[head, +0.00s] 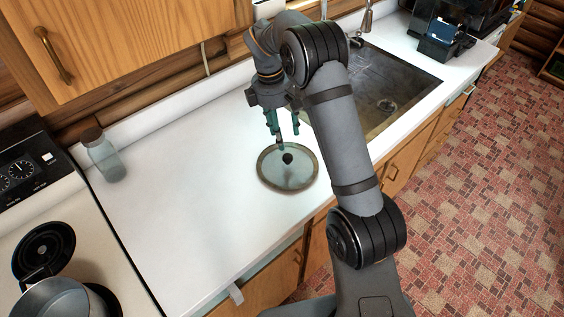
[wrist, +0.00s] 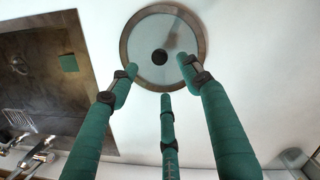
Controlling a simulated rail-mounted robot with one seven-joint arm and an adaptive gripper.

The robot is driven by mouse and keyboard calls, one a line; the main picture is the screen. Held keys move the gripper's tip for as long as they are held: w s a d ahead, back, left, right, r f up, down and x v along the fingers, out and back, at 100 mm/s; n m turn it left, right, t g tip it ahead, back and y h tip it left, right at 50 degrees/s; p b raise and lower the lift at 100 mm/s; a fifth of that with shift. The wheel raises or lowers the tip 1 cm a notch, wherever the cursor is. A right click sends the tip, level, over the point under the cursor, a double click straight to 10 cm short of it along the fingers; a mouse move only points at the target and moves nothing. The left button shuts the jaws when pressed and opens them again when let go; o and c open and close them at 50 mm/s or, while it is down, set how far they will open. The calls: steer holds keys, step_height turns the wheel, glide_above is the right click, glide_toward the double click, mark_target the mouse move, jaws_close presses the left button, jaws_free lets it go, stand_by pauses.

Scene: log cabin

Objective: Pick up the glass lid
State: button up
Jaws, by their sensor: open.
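The glass lid (head: 274,177) lies flat on the white counter, near its front edge. It is round, with clear glass, a brownish rim and a dark knob (head: 287,158) in the middle. It also shows at the top of the wrist view (wrist: 180,70), with its knob (wrist: 160,57) in full view. My gripper (head: 285,139) has three green fingers and points down over the far part of the lid. In the wrist view my gripper (wrist: 160,82) has its fingers spread, with nothing between them. The knob appears just beyond the fingertips, apart from them.
A sink (head: 385,95) with a faucet (head: 366,18) is set into the counter to the right. A glass jar (head: 103,158) stands at the back left. A stove with a pot (head: 60,299) is at the far left. The counter (head: 180,200) left of the lid is clear.

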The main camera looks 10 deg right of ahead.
glide_above(287, 156)
steer(key=f, duration=0.4)
steer(key=shift+a, duration=0.3)
steer(key=f, duration=0.1)
steer(key=f+p, duration=0.1)
steer(key=f, duration=0.1)
steer(key=f+p, duration=0.1)
steer(key=f, duration=0.1)
steer(key=shift+d+f, duration=0.15)
steer(key=shift+d, duration=0.15)
steer(key=shift+c, duration=1.2)
jaws_close()
